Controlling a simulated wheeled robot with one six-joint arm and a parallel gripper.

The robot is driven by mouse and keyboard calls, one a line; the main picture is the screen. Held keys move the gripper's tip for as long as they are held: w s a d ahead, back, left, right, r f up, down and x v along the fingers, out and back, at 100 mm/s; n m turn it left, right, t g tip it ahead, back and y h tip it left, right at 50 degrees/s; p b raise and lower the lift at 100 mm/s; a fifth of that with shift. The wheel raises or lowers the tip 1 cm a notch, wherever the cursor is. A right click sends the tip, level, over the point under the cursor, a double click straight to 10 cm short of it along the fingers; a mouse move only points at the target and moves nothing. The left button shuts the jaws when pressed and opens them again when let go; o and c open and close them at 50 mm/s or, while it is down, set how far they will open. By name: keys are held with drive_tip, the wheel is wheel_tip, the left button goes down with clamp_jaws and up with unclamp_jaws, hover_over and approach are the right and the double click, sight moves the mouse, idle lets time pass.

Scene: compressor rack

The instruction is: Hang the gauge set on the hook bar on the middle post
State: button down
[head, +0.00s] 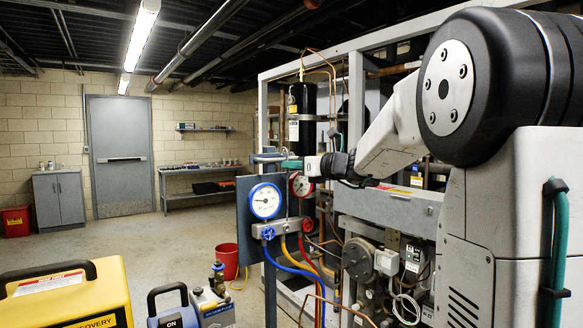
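The gauge set (290,228) has a blue-rimmed gauge (265,201), a red-rimmed gauge (301,186) and a grey manifold with blue, yellow and red hoses hanging down. It is upright in front of a dark blue-grey panel (246,222) at the rack's left front. My gripper (287,162) reaches in from the right, level with the panel's top and just above the gauges. Its fingertips are small and overlap the fittings there, so I cannot tell if they grip the set. A grey upright post (356,95) stands behind my arm. I cannot make out a hook bar on it.
The compressor rack, with a black cylinder (302,112), pipes and a compressor (359,260), fills the right side. A yellow recovery unit (68,298), a pump (212,305) and a red bucket (228,261) stand at the front. Open floor lies to the left.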

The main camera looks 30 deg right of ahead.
drive_tip(key=shift+t, duration=0.3)
drive_tip(key=r, duration=0.4)
drive_tip(key=shift+s, duration=0.35)
drive_tip(key=shift+s+d+f, duration=0.1)
drive_tip(key=shift+s+f, duration=0.05)
drive_tip(key=shift+s, duration=2.1)
drive_tip(key=s, duration=0.7)
drive_tip(key=shift+s, duration=0.35)
